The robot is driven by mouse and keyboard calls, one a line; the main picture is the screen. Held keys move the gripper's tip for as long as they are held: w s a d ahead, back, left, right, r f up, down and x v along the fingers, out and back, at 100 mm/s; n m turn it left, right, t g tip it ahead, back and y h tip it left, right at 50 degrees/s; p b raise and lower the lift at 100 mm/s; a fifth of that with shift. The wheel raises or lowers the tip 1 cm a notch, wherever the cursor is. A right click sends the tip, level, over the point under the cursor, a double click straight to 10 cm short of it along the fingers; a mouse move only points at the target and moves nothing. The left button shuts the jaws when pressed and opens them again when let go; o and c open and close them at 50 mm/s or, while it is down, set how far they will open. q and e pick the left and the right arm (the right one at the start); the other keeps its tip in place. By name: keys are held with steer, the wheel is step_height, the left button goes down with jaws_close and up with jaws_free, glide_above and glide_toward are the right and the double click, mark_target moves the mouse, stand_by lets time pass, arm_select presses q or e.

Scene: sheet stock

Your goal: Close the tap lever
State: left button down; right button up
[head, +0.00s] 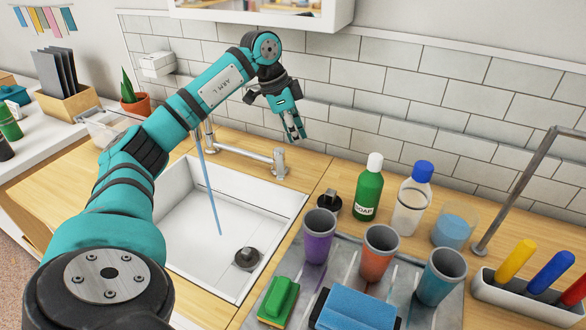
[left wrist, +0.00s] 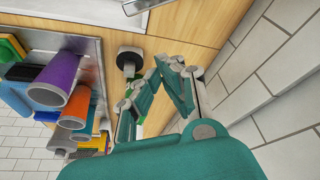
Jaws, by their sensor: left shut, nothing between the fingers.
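The grey metal tap (head: 240,149) stands behind the white sink, with a stubby upright end (head: 280,163) at its right. A blue stream of water (head: 208,190) falls from the spout into the sink. I cannot clearly tell the lever from the rest of the tap. My left gripper (head: 299,137) is shut and empty, pointing down in front of the tiles, just above and right of the tap's right end in the picture. I see no clear contact. Its closed fingers also show in the left wrist view (left wrist: 161,68). My right gripper is not in view.
A green soap bottle (head: 368,190), a blue-capped bottle (head: 411,203) and a small black item (head: 328,204) stand right of the tap. Purple (head: 319,238), orange (head: 376,254) and blue (head: 440,276) cups stand on a grey tray. The tiled wall (head: 440,120) is close behind.

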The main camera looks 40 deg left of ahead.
mark_target(280, 163)
arm_select(q)
steer(key=p+x, duration=0.1)
steer(key=x, duration=0.9)
steer(key=shift+p, duration=0.35)
steer(key=s+a, duration=0.1)
steer(key=s+a+p, duration=0.1)
steer(key=shift+s+a, duration=0.1)
steer(key=shift+s, duration=0.2)
steer(key=shift+s+a, duration=0.25)
steer(key=shift+s, duration=0.05)
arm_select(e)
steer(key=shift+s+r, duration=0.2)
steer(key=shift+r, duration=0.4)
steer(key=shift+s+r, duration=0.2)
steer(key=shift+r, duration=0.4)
arm_select(q)
steer(key=shift+w+f, duration=0.1)
steer(key=shift+w, duration=0.05)
